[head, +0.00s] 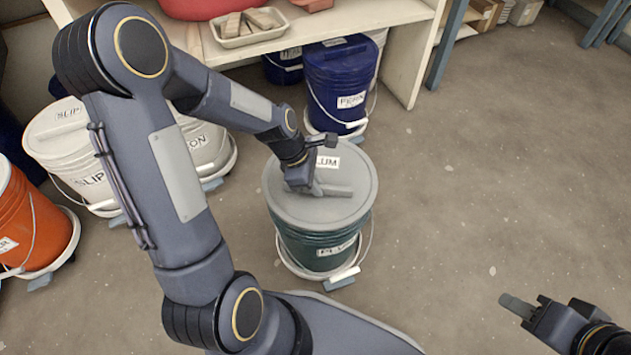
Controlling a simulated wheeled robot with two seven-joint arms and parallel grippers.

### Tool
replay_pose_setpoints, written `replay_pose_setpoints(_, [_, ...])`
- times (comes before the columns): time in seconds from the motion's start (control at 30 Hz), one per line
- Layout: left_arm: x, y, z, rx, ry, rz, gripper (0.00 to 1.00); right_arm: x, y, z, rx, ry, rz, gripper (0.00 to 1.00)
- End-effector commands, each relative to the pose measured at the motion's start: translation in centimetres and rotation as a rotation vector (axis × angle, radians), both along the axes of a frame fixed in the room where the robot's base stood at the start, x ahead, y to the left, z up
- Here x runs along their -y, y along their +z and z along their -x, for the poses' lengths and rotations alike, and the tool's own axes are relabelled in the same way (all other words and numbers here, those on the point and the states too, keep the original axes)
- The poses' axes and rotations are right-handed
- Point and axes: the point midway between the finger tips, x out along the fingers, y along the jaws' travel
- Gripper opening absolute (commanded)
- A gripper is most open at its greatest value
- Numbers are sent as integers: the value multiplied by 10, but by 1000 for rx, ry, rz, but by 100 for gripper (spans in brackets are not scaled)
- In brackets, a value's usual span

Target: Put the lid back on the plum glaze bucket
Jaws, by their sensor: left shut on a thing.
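The plum glaze bucket (320,248) is dark green with a white label and stands on the floor in the middle of the view. Its grey lid (350,170) is over the bucket's top, with a label ending in "UM" partly hidden by my gripper. I cannot tell whether the lid is fully seated. My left gripper (314,186) is shut on the lid's raised bar handle, above the lid's middle. My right gripper (510,303) is at the lower right, away from the bucket and over bare floor; its fingers are too small to tell whether open or shut.
A blue bucket (335,75) stands behind the plum bucket, under a shelf (400,12). A tray (240,38) of blocks sits on the shelf. The floor (480,180) at right is clear.

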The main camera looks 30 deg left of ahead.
Motion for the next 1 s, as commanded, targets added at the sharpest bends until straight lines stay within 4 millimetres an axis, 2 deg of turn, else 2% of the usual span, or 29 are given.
replay_pose_setpoints(1.0, [1, -6, 0, 1, -1, 1, 0, 0, 0, 0, 0, 0, 0, 36])
